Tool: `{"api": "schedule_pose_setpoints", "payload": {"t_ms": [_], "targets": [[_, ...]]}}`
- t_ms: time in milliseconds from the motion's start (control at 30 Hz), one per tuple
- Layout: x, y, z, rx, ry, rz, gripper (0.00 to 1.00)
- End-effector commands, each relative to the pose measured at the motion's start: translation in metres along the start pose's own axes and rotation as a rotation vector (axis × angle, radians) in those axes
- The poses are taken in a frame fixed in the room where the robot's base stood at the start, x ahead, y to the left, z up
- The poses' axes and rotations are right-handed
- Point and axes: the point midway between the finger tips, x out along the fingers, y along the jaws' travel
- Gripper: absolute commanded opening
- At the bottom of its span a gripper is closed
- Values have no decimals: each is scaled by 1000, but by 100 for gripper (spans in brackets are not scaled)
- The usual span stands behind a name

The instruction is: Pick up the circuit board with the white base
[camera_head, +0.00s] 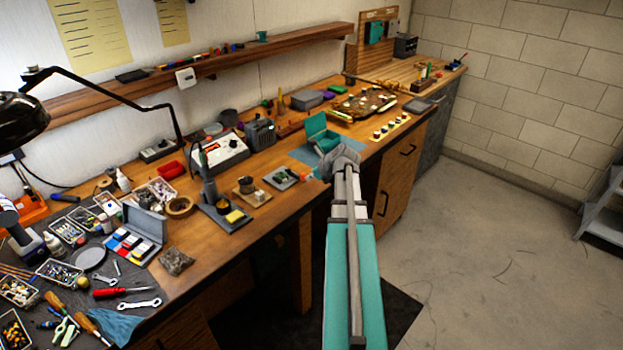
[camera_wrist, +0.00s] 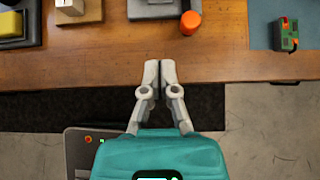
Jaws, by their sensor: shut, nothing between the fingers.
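A small pale-grey board (camera_head: 283,178) with a green part on it lies near the front edge of the bench in the head view; I cannot tell for sure that it is the circuit board with the white base. A flat grey base (camera_wrist: 150,10) is cut off by the top edge of the wrist view. A small green part with red and orange bits (camera_wrist: 285,35) lies on a blue mat at the wrist view's upper right. My gripper (camera_wrist: 153,66) is shut and empty, its fingertips at the bench's front edge, short of these things.
An orange cap (camera_wrist: 190,22) stands ahead and right of my fingertips. A wooden block with a white piece (camera_head: 252,196) and a dark stand with a yellow block (camera_head: 234,216) are left along the bench (camera_head: 200,240). A teal open box (camera_head: 318,133) stands behind.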

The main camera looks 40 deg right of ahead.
Motion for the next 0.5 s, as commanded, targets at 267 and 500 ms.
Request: {"api": "schedule_pose_setpoints", "payload": {"t_ms": [267, 500], "targets": [[33, 0, -2, -1, 0, 1, 0], [60, 0, -2, -2, -1, 1, 0]]}}
